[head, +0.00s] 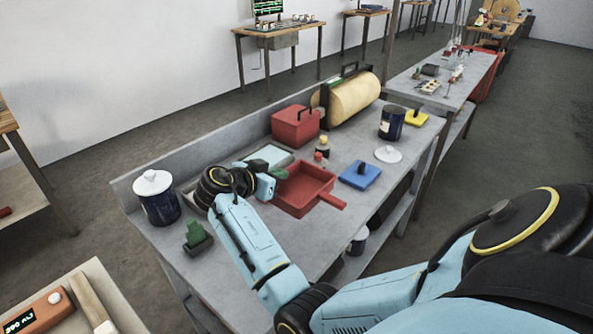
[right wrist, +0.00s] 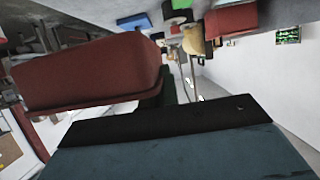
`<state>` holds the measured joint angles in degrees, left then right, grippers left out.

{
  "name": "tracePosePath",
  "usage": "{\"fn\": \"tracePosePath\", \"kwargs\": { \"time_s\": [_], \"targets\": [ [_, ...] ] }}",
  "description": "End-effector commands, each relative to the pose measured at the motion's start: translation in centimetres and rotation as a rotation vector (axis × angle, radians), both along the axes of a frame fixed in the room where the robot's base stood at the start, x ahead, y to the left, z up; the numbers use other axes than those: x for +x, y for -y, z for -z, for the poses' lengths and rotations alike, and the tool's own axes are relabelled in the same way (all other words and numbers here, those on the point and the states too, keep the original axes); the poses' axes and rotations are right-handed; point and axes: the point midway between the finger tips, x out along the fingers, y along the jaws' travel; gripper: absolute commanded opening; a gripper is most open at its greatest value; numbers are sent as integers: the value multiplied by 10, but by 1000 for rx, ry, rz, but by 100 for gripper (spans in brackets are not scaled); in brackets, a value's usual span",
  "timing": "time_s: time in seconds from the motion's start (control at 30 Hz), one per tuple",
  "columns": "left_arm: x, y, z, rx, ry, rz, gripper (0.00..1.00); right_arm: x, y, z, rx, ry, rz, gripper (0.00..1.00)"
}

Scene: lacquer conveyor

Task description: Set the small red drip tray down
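The small red drip tray (head: 306,208) is a shallow square pan with a short handle pointing right, at the middle of the grey workbench (head: 240,258). My right gripper (head: 278,174) is at the tray's left wall, and a green finger shows against that wall. In the right wrist view the tray (right wrist: 90,75) fills the left side, close against a green finger (right wrist: 180,92). The gripper appears closed on the tray's wall; the other finger is hidden. I cannot tell whether the tray's underside touches the bench. My left gripper is not in view.
A red box (head: 296,128) and a yellow roller (head: 352,99) stand behind the tray. A lidded can (head: 159,203) and green-handled block (head: 197,239) are left.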

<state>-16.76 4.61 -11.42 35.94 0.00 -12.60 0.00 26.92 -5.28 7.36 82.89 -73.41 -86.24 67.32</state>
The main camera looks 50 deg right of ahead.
Motion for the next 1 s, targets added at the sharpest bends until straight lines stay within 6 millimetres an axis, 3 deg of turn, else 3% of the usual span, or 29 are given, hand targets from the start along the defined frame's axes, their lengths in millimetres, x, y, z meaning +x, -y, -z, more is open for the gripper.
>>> {"fn": "tracePosePath", "kwargs": {
  "time_s": [0.23, 0.6, 0.73, 1.0],
  "targets": [
    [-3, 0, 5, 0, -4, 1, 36, -1, 0, 44, -3, -7, 14, 0],
    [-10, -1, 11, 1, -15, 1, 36, -1, 0, 89, -3, -6, 12, 0],
    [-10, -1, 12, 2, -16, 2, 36, 0, 0, 98, -2, -2, 11, 0],
    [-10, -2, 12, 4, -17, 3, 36, 0, 0, 99, -2, 0, 12, 0]
  ]
}}
